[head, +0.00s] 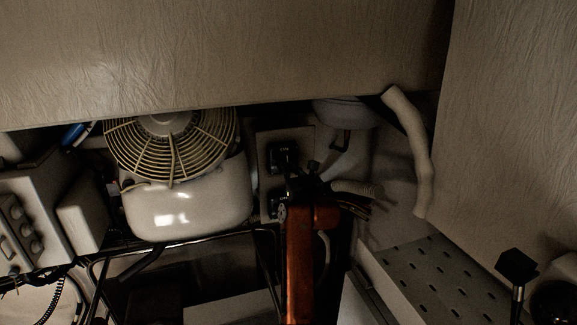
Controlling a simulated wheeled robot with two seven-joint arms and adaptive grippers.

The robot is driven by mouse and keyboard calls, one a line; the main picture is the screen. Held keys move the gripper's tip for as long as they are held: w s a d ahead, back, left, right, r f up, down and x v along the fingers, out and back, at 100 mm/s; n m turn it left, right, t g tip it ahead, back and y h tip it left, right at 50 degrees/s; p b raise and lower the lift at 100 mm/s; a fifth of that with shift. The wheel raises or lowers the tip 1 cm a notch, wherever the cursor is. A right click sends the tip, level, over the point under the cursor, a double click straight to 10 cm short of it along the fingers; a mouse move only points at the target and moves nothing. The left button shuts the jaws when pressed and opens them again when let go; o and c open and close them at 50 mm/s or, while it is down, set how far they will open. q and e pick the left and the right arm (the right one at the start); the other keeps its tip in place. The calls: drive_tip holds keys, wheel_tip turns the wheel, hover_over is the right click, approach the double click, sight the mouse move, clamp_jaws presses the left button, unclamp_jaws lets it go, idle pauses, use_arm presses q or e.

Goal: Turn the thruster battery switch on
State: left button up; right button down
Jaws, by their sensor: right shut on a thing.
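A pale panel (270,190) stands upright right of the fan unit, with a black switch (282,156) on its upper part. My right arm comes up from the bottom centre in orange-red. Its dark gripper (300,187) is at the lower part of the panel, just below the black switch. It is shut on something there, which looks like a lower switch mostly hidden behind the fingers. I cannot read any label or tell the switch's position. My left gripper is not in view.
A round fan grille (170,145) over a white housing (188,205) stands left of the panel. A grey control box (30,215) is at far left. A wide cover (220,55) overhangs above.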

drive_tip(key=shift+r+m, duration=0.2)
drive_tip(key=shift+m, duration=0.3)
drive_tip(key=c, duration=2)
unclamp_jaws()
drive_tip(key=shift+w+a+f, duration=0.1)
drive_tip(key=shift+f, duration=0.05)
drive_tip(key=v, duration=0.7)
drive_tip(key=shift+s, duration=0.25)
